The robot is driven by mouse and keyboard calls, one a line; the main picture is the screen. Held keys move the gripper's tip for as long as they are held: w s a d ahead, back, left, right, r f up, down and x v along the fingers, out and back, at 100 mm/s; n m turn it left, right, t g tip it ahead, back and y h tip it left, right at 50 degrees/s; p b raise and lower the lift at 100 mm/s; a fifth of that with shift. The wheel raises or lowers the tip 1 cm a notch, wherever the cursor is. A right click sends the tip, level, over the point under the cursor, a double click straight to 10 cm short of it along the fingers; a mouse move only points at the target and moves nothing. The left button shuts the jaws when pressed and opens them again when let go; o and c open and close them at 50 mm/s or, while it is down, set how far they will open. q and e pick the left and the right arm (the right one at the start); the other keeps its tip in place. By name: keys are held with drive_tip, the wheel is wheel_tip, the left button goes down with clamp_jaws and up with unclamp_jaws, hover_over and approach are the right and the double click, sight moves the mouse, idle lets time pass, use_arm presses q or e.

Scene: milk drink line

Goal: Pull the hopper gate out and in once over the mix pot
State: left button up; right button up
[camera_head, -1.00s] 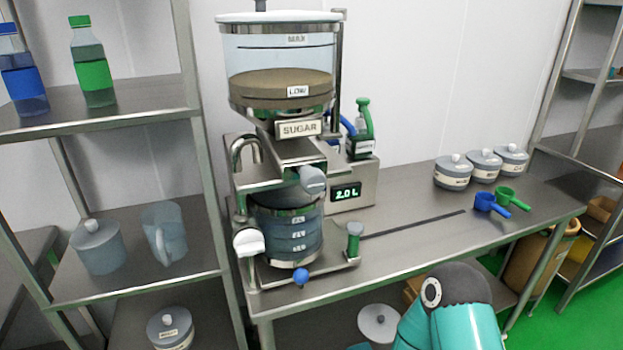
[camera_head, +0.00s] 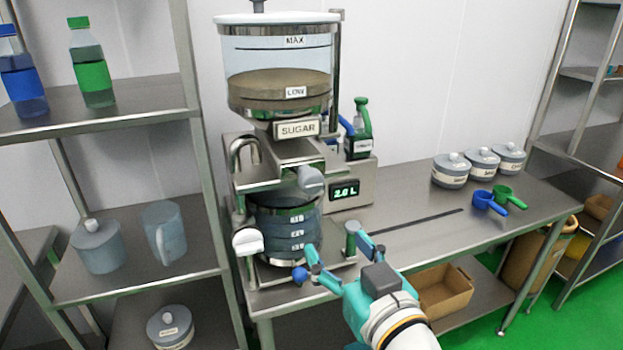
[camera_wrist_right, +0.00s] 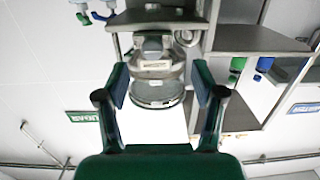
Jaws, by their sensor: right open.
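The sugar hopper (camera_head: 278,60) is a clear round bin with brown contents near its LOW mark. Below its SUGAR label, a grey rounded knob (camera_head: 311,180) sticks out at the front, apparently the gate's handle. The clear, marked mix pot (camera_head: 285,230) stands beneath it. My right gripper (camera_head: 338,249) is open and empty, in front of the pot's lower right, below the knob and apart from it. In the upside-down right wrist view, the hopper (camera_wrist_right: 157,92) shows between my open fingers (camera_wrist_right: 160,88). My left gripper is out of view.
A blue ball knob (camera_head: 300,274) and a green-topped post (camera_head: 352,238) stand close to my right fingertips. A display box (camera_head: 345,191) and green spray bottle (camera_head: 360,130) are right of the hopper. Lidded jars (camera_head: 451,171) and scoops (camera_head: 488,202) lie farther right. Shelves (camera_head: 130,290) stand left.

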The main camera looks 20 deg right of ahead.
sight(314, 184)
drive_tip(key=shift+t, duration=0.4)
drive_tip(key=w+r, duration=0.1)
drive_tip(key=w, duration=0.4)
drive_tip(key=w+r, duration=0.1)
drive_tip(key=w, duration=0.4)
drive_tip(key=w+r+p, duration=0.1)
drive_tip(key=w, duration=0.4)
drive_tip(key=shift+d, duration=0.3)
clamp_jaws()
